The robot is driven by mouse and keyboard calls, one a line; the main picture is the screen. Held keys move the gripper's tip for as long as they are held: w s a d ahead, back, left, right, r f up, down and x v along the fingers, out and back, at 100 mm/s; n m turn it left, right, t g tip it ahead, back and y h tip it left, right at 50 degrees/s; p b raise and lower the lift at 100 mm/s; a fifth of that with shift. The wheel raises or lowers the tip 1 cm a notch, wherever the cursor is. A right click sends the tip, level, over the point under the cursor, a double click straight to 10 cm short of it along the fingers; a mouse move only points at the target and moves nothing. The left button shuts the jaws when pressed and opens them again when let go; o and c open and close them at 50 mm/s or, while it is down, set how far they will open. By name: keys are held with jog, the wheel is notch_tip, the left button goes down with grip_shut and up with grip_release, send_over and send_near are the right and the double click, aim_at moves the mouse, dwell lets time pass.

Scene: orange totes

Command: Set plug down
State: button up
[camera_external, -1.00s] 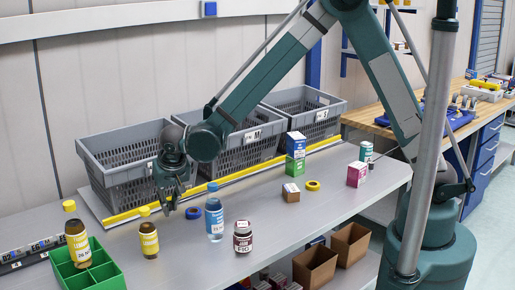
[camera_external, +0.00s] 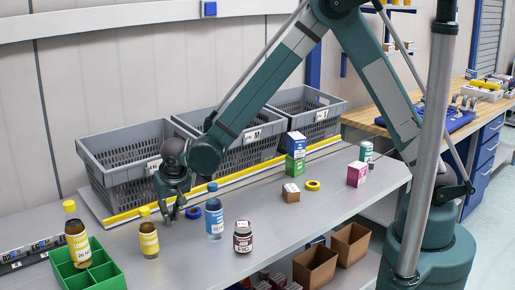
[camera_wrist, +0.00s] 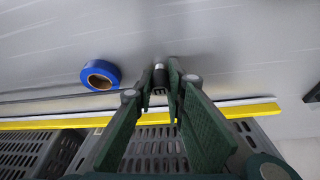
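The plug (camera_wrist: 159,76) is a small cylinder with a dark end and a grey body, between my fingertips in the wrist view. My gripper (camera_wrist: 160,68) is closed to the plug's width, with a finger against each side. In the external view my gripper (camera_external: 173,213) points down, low over the grey bench (camera_external: 300,212), left of the blue tape roll (camera_external: 193,213). The plug is too small there to make out, and I cannot tell whether it touches the bench.
A yellow-edged strip (camera_external: 215,186) and grey totes (camera_external: 120,160) stand behind my gripper. A green divided box (camera_external: 100,270) is at the left.

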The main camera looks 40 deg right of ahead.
jog(key=o, duration=0.4)
jog(key=shift+r, duration=0.15)
jog(key=p+v, duration=0.1)
jog(key=v, duration=1.1)
dwell(1.0)
